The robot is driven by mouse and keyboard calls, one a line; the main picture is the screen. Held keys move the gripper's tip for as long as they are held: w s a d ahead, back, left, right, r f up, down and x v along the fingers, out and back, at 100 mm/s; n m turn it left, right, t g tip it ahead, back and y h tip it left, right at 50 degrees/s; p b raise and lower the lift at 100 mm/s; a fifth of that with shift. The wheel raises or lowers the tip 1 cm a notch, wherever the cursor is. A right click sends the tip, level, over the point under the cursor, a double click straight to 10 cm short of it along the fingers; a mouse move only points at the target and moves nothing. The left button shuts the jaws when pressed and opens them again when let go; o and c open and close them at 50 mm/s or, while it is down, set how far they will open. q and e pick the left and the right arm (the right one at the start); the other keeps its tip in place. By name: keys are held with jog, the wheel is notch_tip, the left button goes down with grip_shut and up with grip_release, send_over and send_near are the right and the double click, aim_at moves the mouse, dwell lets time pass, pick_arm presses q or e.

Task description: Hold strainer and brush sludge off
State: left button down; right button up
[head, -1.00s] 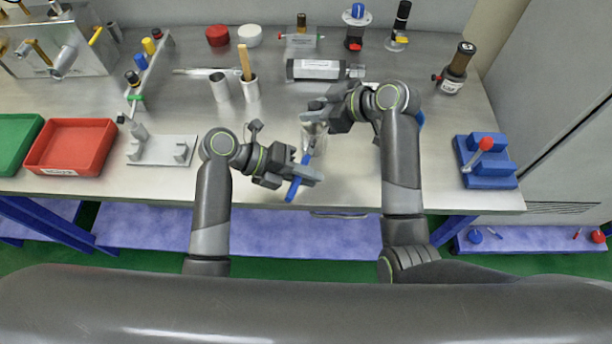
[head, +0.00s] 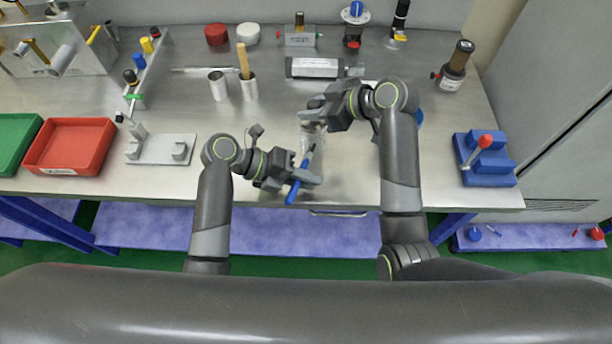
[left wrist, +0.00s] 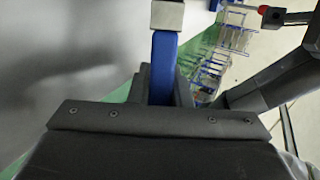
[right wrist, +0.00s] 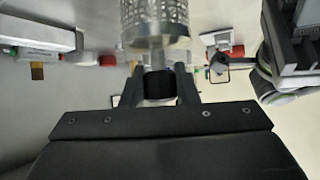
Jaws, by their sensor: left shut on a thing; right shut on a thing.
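My right gripper (head: 313,112) is shut on the strainer, a perforated metal cylinder (right wrist: 155,18). In the right wrist view the strainer stands out beyond the fingers, and the part they grip is dark. In the head view the strainer (head: 313,133) is small and pale below the right gripper. My left gripper (head: 304,181) is shut on the blue-handled brush (head: 293,192). The blue handle also shows in the left wrist view (left wrist: 164,65), with a metal piece at its far end. The brush points up toward the strainer; I cannot tell whether they touch. No sludge can be made out.
A red tray (head: 70,145) and a grey fixture plate (head: 160,151) lie to the left. A blue block with a red-knobbed lever (head: 486,168) is at right. The front edge of the bench is close.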

pick_arm(q)
jog(key=shift+f, duration=0.1)
pick_arm(e)
jog(key=shift+f, duration=0.1)
pick_arm(q)
jog(key=shift+f, duration=0.55)
jog(key=shift+f, duration=0.1)
jog(key=shift+f, duration=0.5)
jog(key=shift+s, duration=0.1)
jog(key=shift+f, duration=0.1)
pick_arm(e)
jog(key=o, duration=1.1)
